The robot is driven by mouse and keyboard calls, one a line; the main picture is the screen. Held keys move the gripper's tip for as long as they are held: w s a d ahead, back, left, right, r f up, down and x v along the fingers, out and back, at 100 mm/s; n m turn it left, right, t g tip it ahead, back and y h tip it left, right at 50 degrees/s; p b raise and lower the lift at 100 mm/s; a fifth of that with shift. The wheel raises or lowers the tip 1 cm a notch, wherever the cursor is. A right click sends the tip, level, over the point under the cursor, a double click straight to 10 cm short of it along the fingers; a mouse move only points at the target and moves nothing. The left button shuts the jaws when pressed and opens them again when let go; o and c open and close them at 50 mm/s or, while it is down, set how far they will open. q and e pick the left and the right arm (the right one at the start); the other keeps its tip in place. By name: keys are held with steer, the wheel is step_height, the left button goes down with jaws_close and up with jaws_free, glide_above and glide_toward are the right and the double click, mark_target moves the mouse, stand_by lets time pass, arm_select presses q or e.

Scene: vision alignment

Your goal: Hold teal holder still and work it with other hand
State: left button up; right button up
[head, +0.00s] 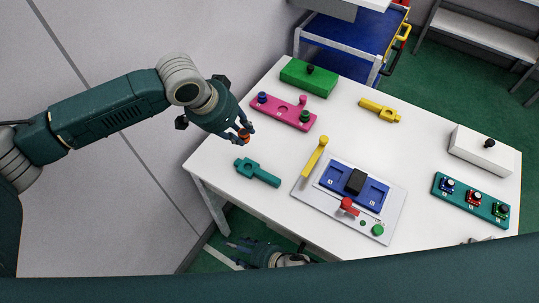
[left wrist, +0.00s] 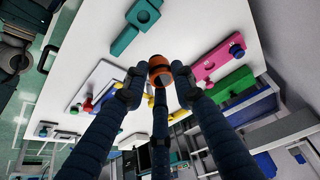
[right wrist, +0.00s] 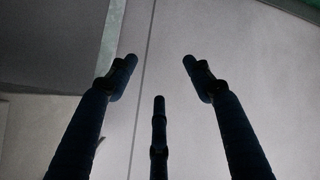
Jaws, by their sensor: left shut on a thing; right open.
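The teal holder (head: 257,172), a block with a handle, lies flat on the white table (head: 345,125) near its left edge. It also shows in the left wrist view (left wrist: 138,24). My left gripper (head: 243,132) is shut on a small orange round part (left wrist: 160,70), held over the table just behind the teal holder and apart from it. My right gripper (head: 237,252) is open and empty, low beside the table's front edge. The right wrist view shows its spread fingers (right wrist: 158,75) before a plain grey surface.
A pink block (head: 283,111) and a green block (head: 309,77) sit at the back left, a yellow holder (head: 380,110) at the back middle. A white board with a blue panel (head: 337,180) fills the centre. A teal rack (head: 472,201) and white box (head: 485,150) are at right.

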steer(key=w+a+r+n+g+y, duration=0.2)
steer(key=a+r+n+y, duration=0.15)
steer(key=a+r, duration=0.35)
steer(key=w+a+r+n+g+y, duration=0.2)
steer(key=a+r+n, duration=0.3)
steer(key=r, duration=0.5)
steer(key=s+a+r+n+g+y, duration=0.25)
steer(key=a+r+n+g, duration=0.2)
steer(key=r+n, duration=0.35)
arm_select(q)
steer(key=shift+a, duration=0.1)
steer(key=shift+d, duration=0.25)
steer(key=shift+a, duration=0.3)
steer(key=shift+d, duration=0.15)
arm_select(e)
step_height(320, 180, up, 7)
steer(key=n+t+h, duration=0.3)
steer(key=n+h, duration=0.8)
steer(key=h, duration=0.6)
glide_above(269, 179)
step_height(269, 179, down, 12)
steer(key=shift+r, duration=0.15)
